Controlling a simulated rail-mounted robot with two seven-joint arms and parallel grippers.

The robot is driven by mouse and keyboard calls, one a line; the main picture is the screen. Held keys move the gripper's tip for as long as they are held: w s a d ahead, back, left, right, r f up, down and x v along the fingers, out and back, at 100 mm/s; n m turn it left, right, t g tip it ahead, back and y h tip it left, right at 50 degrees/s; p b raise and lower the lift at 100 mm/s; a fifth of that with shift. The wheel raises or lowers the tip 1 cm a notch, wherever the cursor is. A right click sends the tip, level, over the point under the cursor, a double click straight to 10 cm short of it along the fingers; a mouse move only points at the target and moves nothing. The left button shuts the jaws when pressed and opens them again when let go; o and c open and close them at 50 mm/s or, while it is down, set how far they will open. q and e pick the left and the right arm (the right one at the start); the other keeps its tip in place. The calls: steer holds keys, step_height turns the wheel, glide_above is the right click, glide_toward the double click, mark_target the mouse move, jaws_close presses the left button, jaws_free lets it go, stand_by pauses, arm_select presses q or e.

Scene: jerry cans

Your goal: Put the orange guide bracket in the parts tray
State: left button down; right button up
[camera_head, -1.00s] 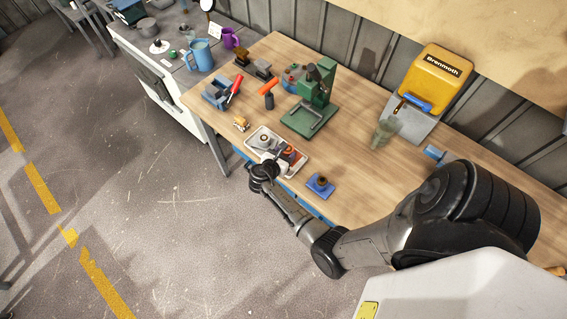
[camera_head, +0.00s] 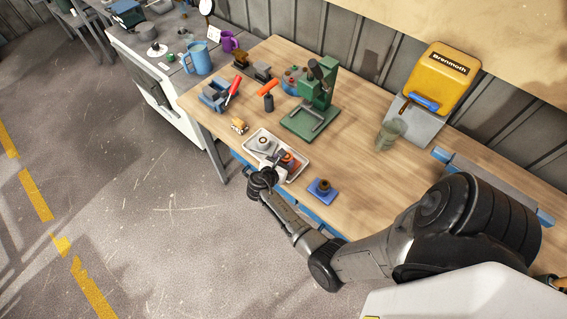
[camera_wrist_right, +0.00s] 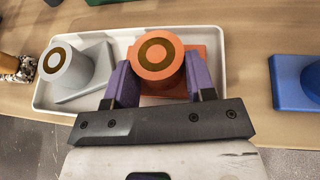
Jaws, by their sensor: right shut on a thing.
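The orange guide bracket (camera_wrist_right: 158,68) has a round boss with a dark ring on top and a flat square base. It sits between the purple fingers of my right gripper (camera_wrist_right: 152,84), which is shut on its boss. The bracket is over the right half of the white parts tray (camera_wrist_right: 42,102); whether its base touches the tray floor I cannot tell. A similar grey bracket (camera_wrist_right: 73,69) stands in the tray's left half. In the head view my right gripper (camera_head: 272,170) is at the tray's near edge, by the orange bracket (camera_head: 288,160). My left gripper is not in view.
A blue bracket (camera_head: 322,188) stands on the workbench right of the tray. A green press (camera_head: 315,100) stands behind the tray.

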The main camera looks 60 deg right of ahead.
steer(key=shift+f, duration=0.1)
steer(key=o, duration=1.1)
